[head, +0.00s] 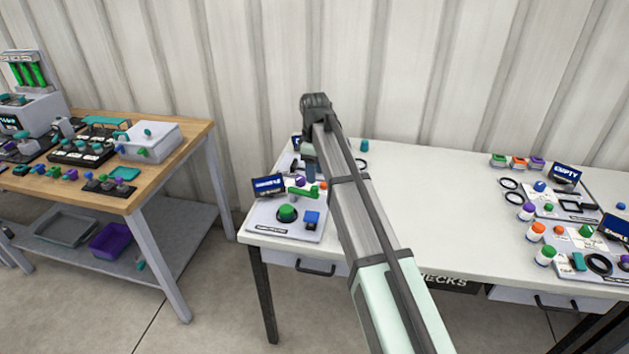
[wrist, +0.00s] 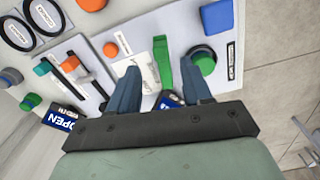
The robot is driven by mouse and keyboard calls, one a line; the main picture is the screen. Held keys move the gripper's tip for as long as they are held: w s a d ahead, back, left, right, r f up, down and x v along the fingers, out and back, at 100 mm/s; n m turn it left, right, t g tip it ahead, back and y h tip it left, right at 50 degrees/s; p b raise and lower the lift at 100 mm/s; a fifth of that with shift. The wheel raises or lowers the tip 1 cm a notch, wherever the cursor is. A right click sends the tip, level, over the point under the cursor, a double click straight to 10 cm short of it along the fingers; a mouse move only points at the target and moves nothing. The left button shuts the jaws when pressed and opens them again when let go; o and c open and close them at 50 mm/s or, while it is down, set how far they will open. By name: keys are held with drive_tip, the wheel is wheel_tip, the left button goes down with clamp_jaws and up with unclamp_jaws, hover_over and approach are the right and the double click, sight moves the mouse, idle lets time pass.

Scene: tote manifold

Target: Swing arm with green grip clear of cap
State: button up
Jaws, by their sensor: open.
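The green grip of the swing arm (wrist: 162,62) is a long narrow bar in the wrist view. It also shows in the head view (head: 302,191) above a light grey panel (head: 262,217). A round green cap (wrist: 205,64) with a dark ring is just right of the bar in the wrist view; it also shows in the head view (head: 287,213). My gripper (wrist: 160,75) is open, with its blue-grey fingers to either side of the green bar in the picture. I cannot tell whether they touch it. The bar's near end is partly hidden.
A blue block (wrist: 217,16) and an orange knob (wrist: 110,49) are near the bar. A blue sign (head: 268,185) stands at the panel's left. The white table (head: 440,200) is clear in its middle; other panels lie at its right. A wooden bench (head: 180,135) is at left.

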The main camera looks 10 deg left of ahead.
wheel_tip(320, 180, up, 8)
idle(0.4)
